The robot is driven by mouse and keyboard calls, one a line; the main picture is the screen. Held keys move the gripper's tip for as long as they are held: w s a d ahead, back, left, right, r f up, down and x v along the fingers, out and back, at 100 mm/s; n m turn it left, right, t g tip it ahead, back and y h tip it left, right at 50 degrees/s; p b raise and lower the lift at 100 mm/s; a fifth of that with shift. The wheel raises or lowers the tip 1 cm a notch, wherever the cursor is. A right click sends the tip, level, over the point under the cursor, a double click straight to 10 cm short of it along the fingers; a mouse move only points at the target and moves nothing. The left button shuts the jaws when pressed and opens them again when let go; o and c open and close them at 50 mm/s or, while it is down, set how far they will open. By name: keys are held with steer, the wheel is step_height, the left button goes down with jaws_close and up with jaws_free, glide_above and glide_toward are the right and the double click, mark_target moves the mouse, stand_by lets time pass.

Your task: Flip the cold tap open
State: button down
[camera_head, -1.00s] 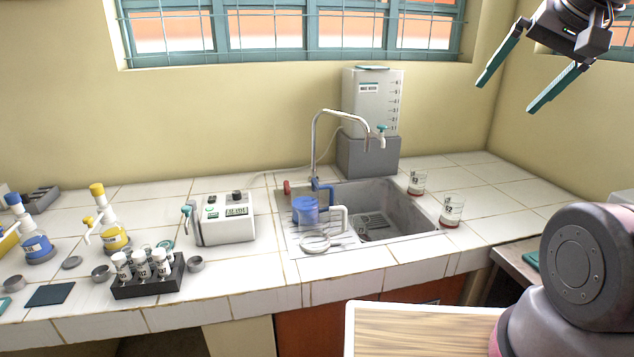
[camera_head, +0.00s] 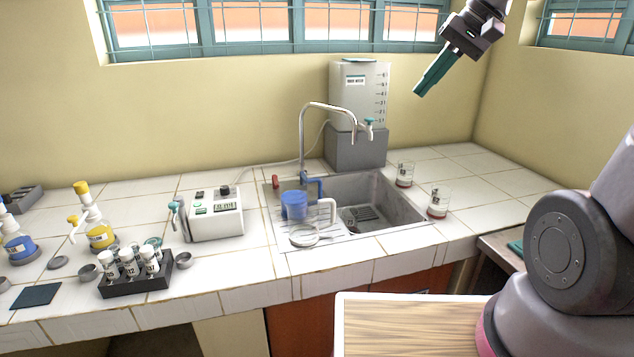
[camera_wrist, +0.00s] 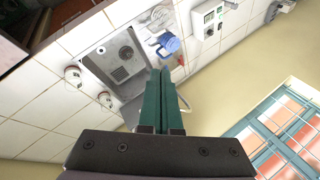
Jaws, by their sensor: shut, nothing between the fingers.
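The sink faucet (camera_head: 302,140) stands behind the steel sink (camera_head: 398,212), its spout arching right. A blue handle (camera_head: 316,185), apparently the cold tap, is at the faucet's base on the right. A red handle (camera_head: 275,181) is on the left. My gripper (camera_head: 417,92) is high in the air to the right of the faucet, well apart from it, with its green fingers together and empty. In the wrist view the shut fingers (camera_wrist: 160,72) cover part of the sink and faucet area, so the blue handle cannot be made out clearly there.
A blue jug (camera_head: 293,206) and a glass dish (camera_head: 303,235) are by the sink's left side. A water tank (camera_head: 358,95) on a grey block stands behind it. Two beakers (camera_head: 405,174) (camera_head: 438,202) stand to the right.

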steer(key=w+a+f+n+g+y, duration=0.1)
steer(key=w+a+f+y, duration=0.3)
steer(key=w+a+f, duration=0.5)
steer(key=w+a+f+g+y, duration=0.1)
steer(key=w+a+f+y, duration=0.3)
steer(key=w+f, duration=0.6)
steer(key=w+f+m+t+y, duration=0.1)
steer(key=w+f+t, duration=0.1)
steer(key=f, duration=0.5)
steer(key=w+a+f+m+t, duration=0.1)
steer(key=w+f+t, duration=0.1)
steer(key=w+f, duration=0.3)
steer(key=w+f+m+t+y, duration=0.1)
steer(key=w+f, duration=0.3)
steer(key=f, duration=0.5)
steer(key=shift+w+a+m+t+y, duration=0.15)
steer(key=shift+m+t+y, duration=0.15)
steer(key=shift+m+t, duration=0.4)
steer(key=x, duration=1)
steer(key=shift+w, duration=0.1)
